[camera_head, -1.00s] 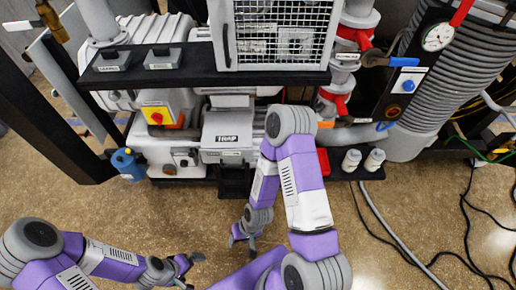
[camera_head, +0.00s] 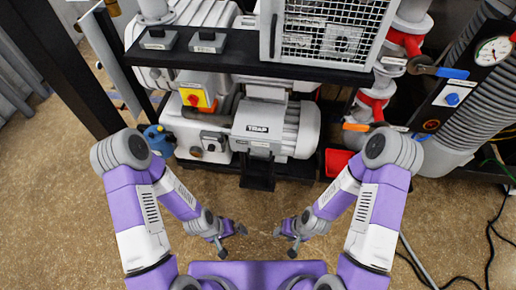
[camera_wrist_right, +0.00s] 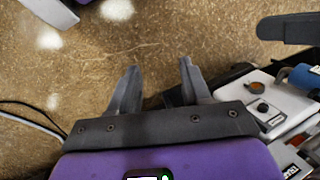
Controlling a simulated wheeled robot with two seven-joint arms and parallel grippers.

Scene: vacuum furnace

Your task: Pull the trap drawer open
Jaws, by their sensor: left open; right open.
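The grey unit labelled TRAP (camera_head: 258,130) sits low in the middle of the rack in the head view. A black tray-like part (camera_head: 258,174) hangs below its front, close to the floor; I cannot tell whether this is the drawer or its handle. My left gripper (camera_head: 234,240) is open and empty over the floor, in front of the unit and a little to its left. My right gripper (camera_head: 285,242) is open and empty, in front and a little to its right. In the right wrist view its fingers (camera_wrist_right: 158,72) have only floor between them.
A black shelf (camera_head: 240,62) with a mesh cage (camera_head: 335,35) overhangs the unit. A blue jug (camera_head: 158,140) stands left of the rack, a red tray (camera_head: 338,162) right. The floor in front is clear.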

